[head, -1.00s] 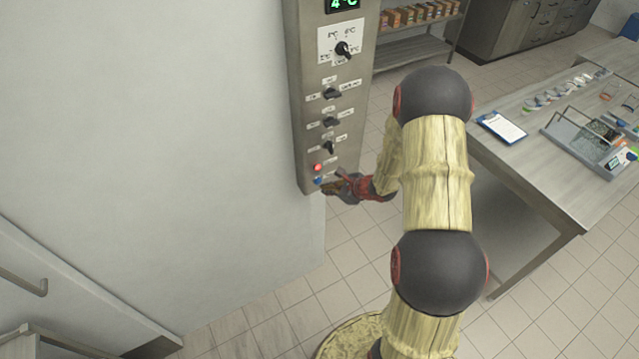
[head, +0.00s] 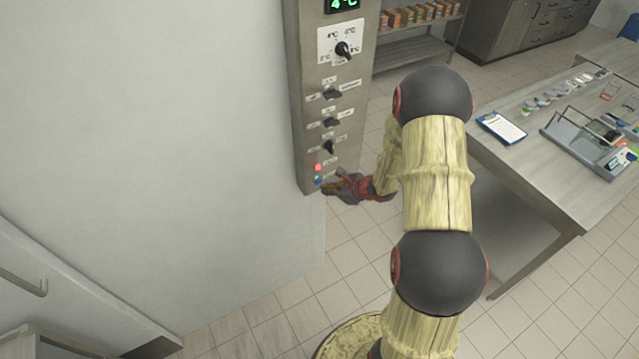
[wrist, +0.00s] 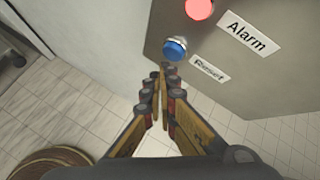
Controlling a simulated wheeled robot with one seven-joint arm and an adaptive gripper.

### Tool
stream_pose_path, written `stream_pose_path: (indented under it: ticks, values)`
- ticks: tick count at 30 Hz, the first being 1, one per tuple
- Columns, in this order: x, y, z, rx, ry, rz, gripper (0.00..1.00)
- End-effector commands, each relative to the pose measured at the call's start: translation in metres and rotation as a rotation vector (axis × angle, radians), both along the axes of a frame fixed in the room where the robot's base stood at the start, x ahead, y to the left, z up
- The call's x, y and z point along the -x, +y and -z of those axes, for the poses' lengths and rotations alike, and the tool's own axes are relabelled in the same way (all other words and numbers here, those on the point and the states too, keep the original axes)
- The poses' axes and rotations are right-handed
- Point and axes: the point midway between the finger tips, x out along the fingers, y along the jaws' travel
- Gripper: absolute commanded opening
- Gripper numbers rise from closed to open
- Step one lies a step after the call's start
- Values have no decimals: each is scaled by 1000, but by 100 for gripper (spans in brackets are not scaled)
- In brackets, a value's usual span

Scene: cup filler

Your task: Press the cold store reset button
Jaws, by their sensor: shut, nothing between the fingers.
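The blue reset button (wrist: 174,48) sits in a metal ring near the lower edge of the steel control panel (wrist: 220,85), with a "Reset" label beside it. It also shows in the head view (head: 318,181), low on the panel. My gripper (wrist: 162,75) is shut and empty. In the wrist view its fingertips lie just below the blue button; I cannot tell whether they touch it. In the head view my gripper (head: 328,187) is at the panel's lower right edge, next to the button.
Black knobs (head: 331,122) and a green display (head: 342,4) are higher up. A steel table (head: 545,150) with a clipboard (head: 502,128) stands right. Floor between is clear.

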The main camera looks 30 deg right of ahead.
Motion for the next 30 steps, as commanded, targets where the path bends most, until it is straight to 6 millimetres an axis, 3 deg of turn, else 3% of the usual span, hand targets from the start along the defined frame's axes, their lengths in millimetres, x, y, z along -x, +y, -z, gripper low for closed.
stream_pose_path:
  ticks: [30]
  values:
    - [-9, 0, 0, 0, 0, 0, 0]
